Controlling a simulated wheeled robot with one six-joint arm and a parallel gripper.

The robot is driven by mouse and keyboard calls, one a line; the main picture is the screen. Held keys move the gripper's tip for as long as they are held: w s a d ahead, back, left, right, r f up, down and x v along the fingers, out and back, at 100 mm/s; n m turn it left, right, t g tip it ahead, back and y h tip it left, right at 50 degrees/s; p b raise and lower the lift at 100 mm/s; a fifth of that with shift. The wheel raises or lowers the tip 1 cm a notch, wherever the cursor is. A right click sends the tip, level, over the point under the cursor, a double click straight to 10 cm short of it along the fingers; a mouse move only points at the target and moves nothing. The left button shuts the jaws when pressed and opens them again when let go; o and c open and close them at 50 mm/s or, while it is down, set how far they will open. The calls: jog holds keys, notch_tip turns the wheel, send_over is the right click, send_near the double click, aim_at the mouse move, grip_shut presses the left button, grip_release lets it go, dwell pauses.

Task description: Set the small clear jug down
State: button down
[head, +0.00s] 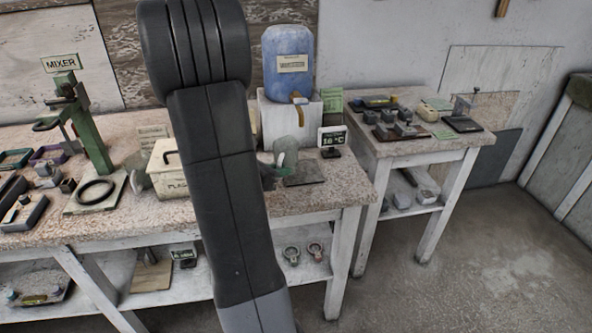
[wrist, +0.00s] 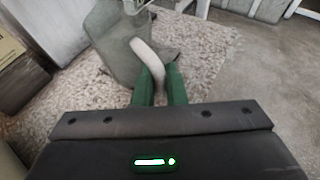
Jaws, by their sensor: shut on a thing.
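The small clear jug (wrist: 115,48) is greyish and see-through, with a pale curved handle (wrist: 150,58). My gripper (wrist: 160,78) has its green fingers shut on that handle. In the head view the jug (head: 287,148) shows just right of my dark arm, over the worktop near a dark mat (head: 308,173). My gripper is mostly hidden behind my arm there. I cannot tell whether the jug's base touches the worktop.
A blue water container (head: 287,62) stands on a white block (head: 274,122) behind the jug. A temperature display (head: 332,139) is to the right. A lidded pale bin (head: 168,172) stands left of my arm. The worktop's front right corner (head: 350,192) is bare.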

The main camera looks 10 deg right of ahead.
jog(key=x, duration=0.7)
jog(key=shift+a+f, duration=0.1)
jog(key=shift+f, duration=0.35)
jog(key=shift+f, duration=0.3)
jog(key=c, duration=1.5)
grip_release()
jog(key=shift+s+r, duration=0.1)
